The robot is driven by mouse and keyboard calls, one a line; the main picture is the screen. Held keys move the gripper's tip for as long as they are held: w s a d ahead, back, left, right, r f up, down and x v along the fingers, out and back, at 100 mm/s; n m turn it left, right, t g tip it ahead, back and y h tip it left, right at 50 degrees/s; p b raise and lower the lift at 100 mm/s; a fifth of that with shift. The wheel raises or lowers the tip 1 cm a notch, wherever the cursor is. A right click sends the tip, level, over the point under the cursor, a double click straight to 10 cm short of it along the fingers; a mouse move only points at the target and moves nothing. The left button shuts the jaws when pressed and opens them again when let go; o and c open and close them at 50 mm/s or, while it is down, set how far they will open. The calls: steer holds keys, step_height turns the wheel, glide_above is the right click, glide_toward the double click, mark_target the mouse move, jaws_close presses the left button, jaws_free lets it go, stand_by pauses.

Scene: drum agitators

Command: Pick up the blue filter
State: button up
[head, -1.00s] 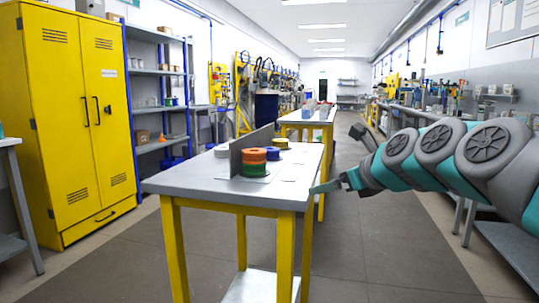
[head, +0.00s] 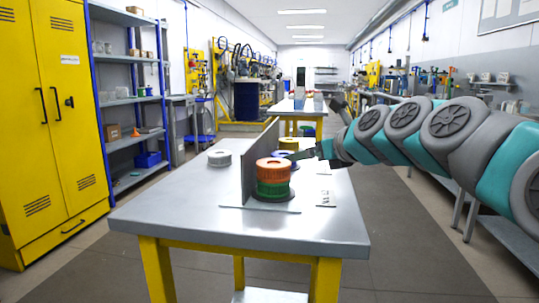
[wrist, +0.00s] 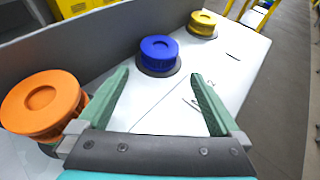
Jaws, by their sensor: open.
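The blue filter (wrist: 159,54) stands upright on a dark round base in the wrist view, just beyond and between my fingertips. In the head view only a bit of the blue filter (head: 283,154) shows behind the orange one. My gripper (wrist: 163,90) is open and empty, with its two green fingers spread over the white plate. In the head view my gripper (head: 300,155) reaches in from the right over the table, close to the filters.
An orange filter (wrist: 42,102) is close by my left finger; it sits on a green one (head: 272,190). A yellow filter (wrist: 203,22) stands farther back. An upright grey divider (head: 258,160) runs along the left.

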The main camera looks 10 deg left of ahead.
steer(key=shift+x, duration=0.8)
steer(key=x, duration=0.6)
steer(key=shift+w+a+f+p, duration=0.15)
steer(key=shift+a+f+p, duration=0.05)
steer(key=shift+p, duration=0.1)
steer(key=c, duration=1.1)
steer(key=shift+r, duration=0.15)
